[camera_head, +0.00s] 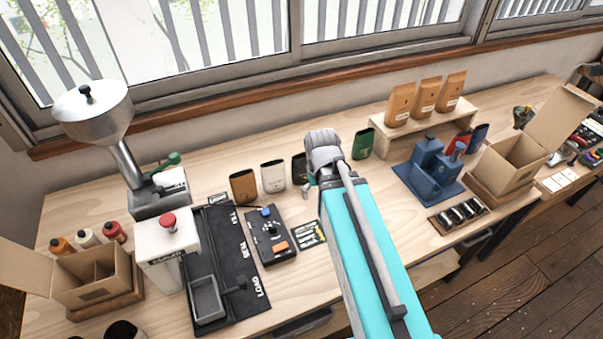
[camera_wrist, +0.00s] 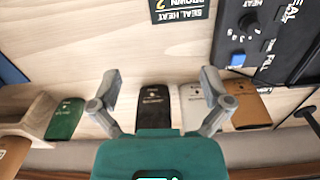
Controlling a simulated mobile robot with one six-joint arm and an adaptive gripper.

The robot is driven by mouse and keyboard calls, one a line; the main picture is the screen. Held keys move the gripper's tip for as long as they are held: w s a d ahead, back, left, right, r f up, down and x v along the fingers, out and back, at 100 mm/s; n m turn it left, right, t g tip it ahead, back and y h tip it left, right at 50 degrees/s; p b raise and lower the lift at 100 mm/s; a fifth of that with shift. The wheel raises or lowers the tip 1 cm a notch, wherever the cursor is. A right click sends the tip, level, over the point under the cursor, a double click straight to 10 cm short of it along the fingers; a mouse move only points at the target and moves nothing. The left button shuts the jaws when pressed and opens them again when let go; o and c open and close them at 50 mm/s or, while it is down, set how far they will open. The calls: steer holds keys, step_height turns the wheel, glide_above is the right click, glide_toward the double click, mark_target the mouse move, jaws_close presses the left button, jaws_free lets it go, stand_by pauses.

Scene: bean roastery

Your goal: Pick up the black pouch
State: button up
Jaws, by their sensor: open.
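The black pouch (camera_wrist: 153,108) stands on the table in the row of pouches, between the fingers of my gripper (camera_wrist: 161,88) in the wrist view. My gripper is open and empty, with one finger to each side of the pouch and its teal body covering the pouch's near end. I cannot tell the height between fingers and pouch. In the head view the black pouch (camera_head: 299,168) shows only as a dark strip beside my arm's end. The white pouch (camera_wrist: 201,106) is right beside it, and the right finger overlaps it in the wrist view.
A brown pouch (camera_head: 243,186) stands beyond the white one, and a green pouch (camera_head: 363,143) stands on my arm's other side. A control box (camera_head: 270,236) and a label card (camera_head: 307,235) lie in front. A wooden shelf (camera_head: 430,124) with kraft bags stands at the right.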

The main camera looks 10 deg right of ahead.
steer(key=w+r+n+p, duration=0.3)
steer(key=w+n, duration=0.6)
steer(key=w, duration=0.2)
step_height(320, 180, up, 3)
steer(key=n+p, duration=0.3)
steer(key=n, duration=0.7)
glide_above(303, 160)
steer(key=shift+s+f, duration=0.1)
steer(key=shift+s, duration=0.05)
steer(key=shift+f+b, duration=0.15)
steer(key=shift+b, duration=0.15)
step_height(303, 160, down, 8)
steer(key=b, duration=0.8)
steer(key=shift+f, duration=0.2)
steer(key=shift+f+b, duration=0.15)
steer(key=shift+b, duration=0.2)
steer(key=f+b, duration=0.5)
steer(key=shift+w, duration=0.2)
steer(key=shift+r, duration=0.1)
